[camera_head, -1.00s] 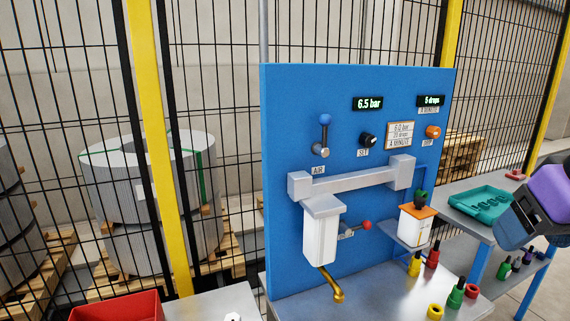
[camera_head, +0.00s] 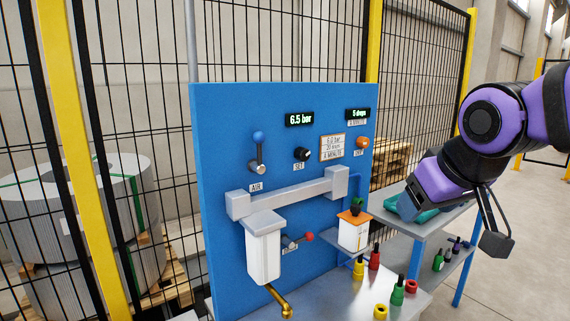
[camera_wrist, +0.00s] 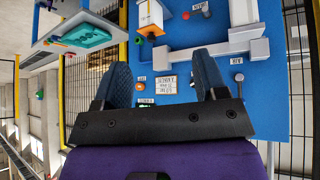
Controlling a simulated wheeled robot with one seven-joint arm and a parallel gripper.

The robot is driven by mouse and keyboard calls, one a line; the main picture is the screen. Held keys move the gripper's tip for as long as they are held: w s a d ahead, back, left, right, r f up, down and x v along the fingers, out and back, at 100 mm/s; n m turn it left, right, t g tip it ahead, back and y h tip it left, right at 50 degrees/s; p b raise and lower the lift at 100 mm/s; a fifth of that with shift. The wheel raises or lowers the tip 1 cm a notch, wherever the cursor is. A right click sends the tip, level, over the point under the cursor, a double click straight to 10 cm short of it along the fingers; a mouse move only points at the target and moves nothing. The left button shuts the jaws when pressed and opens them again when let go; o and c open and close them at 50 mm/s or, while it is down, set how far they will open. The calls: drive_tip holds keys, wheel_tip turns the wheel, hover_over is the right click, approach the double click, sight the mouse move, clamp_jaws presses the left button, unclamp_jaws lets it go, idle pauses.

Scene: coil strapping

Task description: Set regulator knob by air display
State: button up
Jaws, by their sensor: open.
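The blue panel (camera_head: 225,150) carries an air display (camera_head: 299,119) reading 6.5 bar. Below it is the black regulator knob (camera_head: 302,154), labelled SET. Beside the knob, a placard (camera_head: 333,148) reads 6.0 bar, with 20 drops a minute below. My gripper (camera_head: 402,207) is to the right of the panel, apart from the knob, in front of the teal tray. In the upside-down wrist view my gripper (camera_wrist: 162,72) has its two fingers spread and empty, with the placard (camera_wrist: 167,83) showing between them. The black knob is not clear there.
A drop display (camera_head: 358,115) reads 5 drops, above an orange knob (camera_head: 362,142). A blue-topped air lever (camera_head: 258,146), a white filter bowl (camera_head: 263,250) and an oiler (camera_head: 353,232) project from the panel. Several coloured bottles and caps stand on the bench (camera_head: 335,300). The teal tray (camera_head: 427,216) is at right.

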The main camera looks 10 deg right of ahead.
drive_tip(key=w+n+t, duration=0.3)
drive_tip(key=w+t, duration=0.2)
drive_tip(key=w, duration=1.2)
drive_tip(key=n+t+y, duration=0.5)
drive_tip(key=n+y, duration=0.1)
drive_tip(key=y, duration=0.2)
approach(307, 156)
drive_tip(key=x, duration=1)
drive_tip(key=shift+s+a, duration=0.1)
drive_tip(key=c, duration=0.9)
drive_tip(key=shift+n, duration=1.5)
drive_tip(key=o, duration=0.9)
